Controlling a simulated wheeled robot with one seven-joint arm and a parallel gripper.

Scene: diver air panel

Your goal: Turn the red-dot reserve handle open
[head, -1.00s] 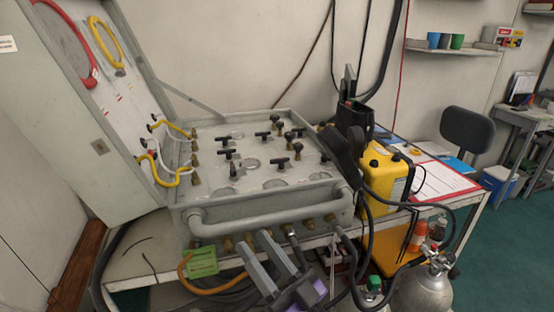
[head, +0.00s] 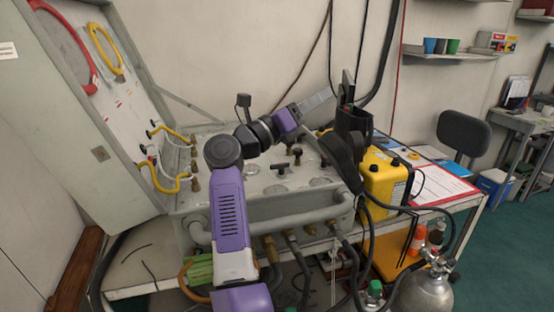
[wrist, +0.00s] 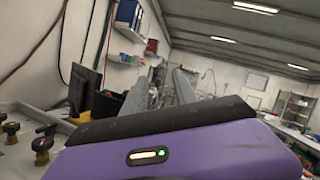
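The grey air panel (head: 262,186) lies open on the table, with several black T-shaped handles on its top. One black handle (head: 281,168) shows at the panel's right half; others are hidden behind my arm. In the wrist view, black handles on brass stems (wrist: 42,146) stand at the lower left. No red dot can be made out, so I cannot tell which is the reserve handle. My gripper (head: 327,116) is above the panel's back right, pointing right, fingers apart and empty. In the wrist view its fingers (wrist: 161,82) have a gap between them and touch no handle.
A black headset-like object (head: 345,155) and a yellow box (head: 384,180) stand close at the panel's right. The panel's grey front rail (head: 275,235) and hoses lie before it. The open lid (head: 95,130) rises at left.

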